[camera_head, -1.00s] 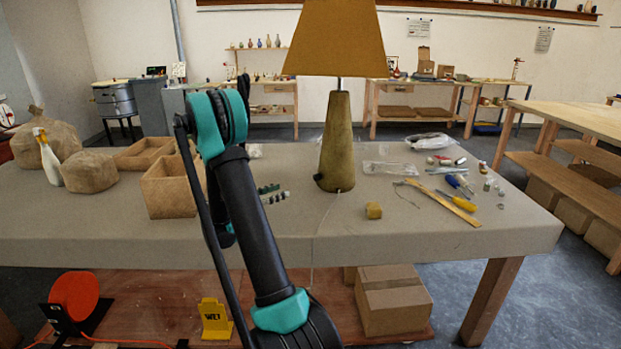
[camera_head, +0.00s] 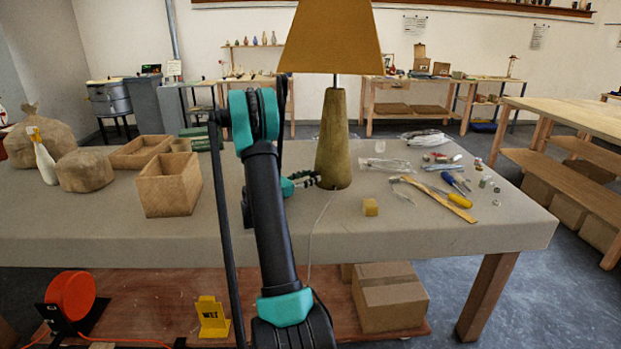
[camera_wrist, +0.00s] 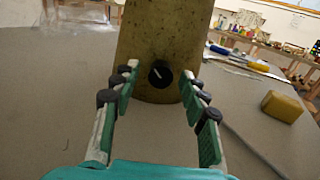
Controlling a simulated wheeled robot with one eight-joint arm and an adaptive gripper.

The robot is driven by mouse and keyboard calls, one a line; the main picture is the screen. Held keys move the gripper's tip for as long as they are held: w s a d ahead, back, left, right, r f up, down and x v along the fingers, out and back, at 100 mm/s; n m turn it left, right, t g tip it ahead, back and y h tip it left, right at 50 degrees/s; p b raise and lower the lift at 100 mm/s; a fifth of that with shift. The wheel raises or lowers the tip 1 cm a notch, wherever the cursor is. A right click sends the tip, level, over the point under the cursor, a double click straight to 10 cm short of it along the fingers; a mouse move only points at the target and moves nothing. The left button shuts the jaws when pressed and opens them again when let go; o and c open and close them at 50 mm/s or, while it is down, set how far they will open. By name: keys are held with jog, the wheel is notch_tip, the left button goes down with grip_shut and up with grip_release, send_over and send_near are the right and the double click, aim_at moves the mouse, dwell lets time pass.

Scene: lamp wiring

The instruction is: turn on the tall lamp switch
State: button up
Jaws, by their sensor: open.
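The tall lamp stands upright on the grey table, with an orange-brown shade (camera_head: 332,38) and a mottled olive-brown conical base (camera_head: 334,145). In the wrist view the base (camera_wrist: 190,35) fills the upper middle. Its switch (camera_wrist: 160,73) is a round black knob with a pale slanted mark, low on the base. My gripper (camera_wrist: 160,82) is open, its fingers on either side of the knob and close to the base. I cannot tell whether they touch it. In the head view my gripper (camera_head: 312,180) is at the left side of the base, and the switch is hidden.
A yellow block (camera_head: 370,207) sits right of the lamp, near its cord (camera_head: 314,235). Tools, including a yellow screwdriver (camera_head: 453,199), lie farther right on the table (camera_head: 480,237). A wooden box (camera_head: 168,187) stands left of my arm. The table's front middle is mostly clear.

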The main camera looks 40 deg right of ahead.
jog(key=shift+d, duration=0.35)
jog(key=shift+c, duration=0.6)
grip_shut()
